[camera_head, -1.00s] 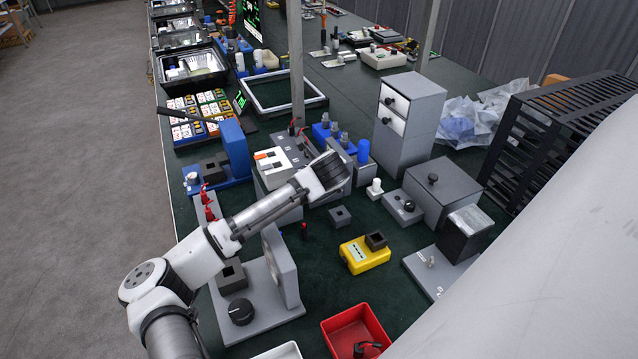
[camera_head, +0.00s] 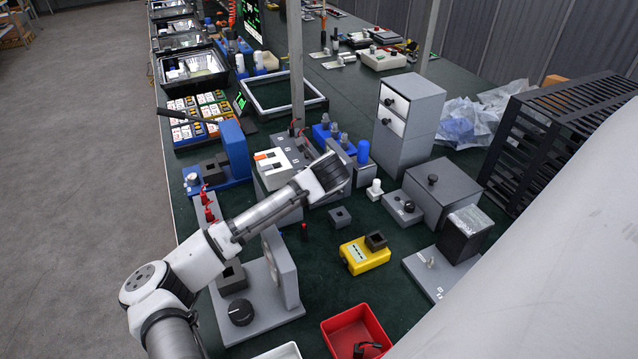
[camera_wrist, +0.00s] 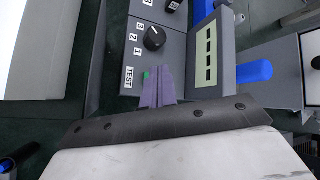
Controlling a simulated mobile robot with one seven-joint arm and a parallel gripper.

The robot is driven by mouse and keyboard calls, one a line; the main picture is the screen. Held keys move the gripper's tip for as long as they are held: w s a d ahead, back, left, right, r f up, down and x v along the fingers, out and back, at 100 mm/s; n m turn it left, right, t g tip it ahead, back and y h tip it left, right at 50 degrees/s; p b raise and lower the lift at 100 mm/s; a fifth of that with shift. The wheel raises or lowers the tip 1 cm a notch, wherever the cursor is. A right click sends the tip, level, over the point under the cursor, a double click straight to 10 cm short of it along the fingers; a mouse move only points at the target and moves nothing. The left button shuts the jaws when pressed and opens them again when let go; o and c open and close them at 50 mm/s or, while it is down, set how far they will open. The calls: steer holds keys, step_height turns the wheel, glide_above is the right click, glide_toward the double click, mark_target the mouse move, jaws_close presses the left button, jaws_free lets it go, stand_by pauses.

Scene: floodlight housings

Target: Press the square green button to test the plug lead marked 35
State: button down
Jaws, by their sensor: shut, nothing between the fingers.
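In the wrist view, a grey test panel (camera_wrist: 178,62) carries a "TEST" label (camera_wrist: 129,78), a black dial (camera_wrist: 155,37) with numbers beside it, and a small green button (camera_wrist: 146,75). My gripper (camera_wrist: 159,72) is shut and empty, its fingertips over the panel right beside the green button and partly covering it. I cannot tell whether they touch it. In the head view, the dark wrist end of my arm hides the fingers and the button. Plug leads with red ends (camera_head: 209,213) stand left of my arm.
A grey part with a pale slotted window (camera_wrist: 207,52) and a blue cylinder (camera_wrist: 255,72) are close right of the fingers. A yellow tester (camera_head: 364,256), red tray (camera_head: 327,325) and grey drawer unit (camera_head: 412,105) stand on the green bench.

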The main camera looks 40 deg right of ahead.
steer(key=shift+s+a+f, duration=0.1)
steer(key=shift+a+f, duration=0.05)
steer(key=shift+f, duration=0.4)
steer(key=shift+s+a+f, duration=0.1)
steer(key=shift+f, duration=0.45)
steer(key=shift+g, duration=0.3)
steer(key=r+p, duration=0.2)
steer(key=r, duration=0.1)
steer(key=r+p, duration=0.1)
steer(key=p, duration=0.1)
steer(key=shift+w+r, duration=0.15)
steer(key=shift+w, duration=0.15)
steer(key=shift+s+d+r, duration=0.1)
steer(key=shift+d+r, duration=0.05)
steer(key=shift+r, duration=0.25)
steer(key=shift+r, duration=0.1)
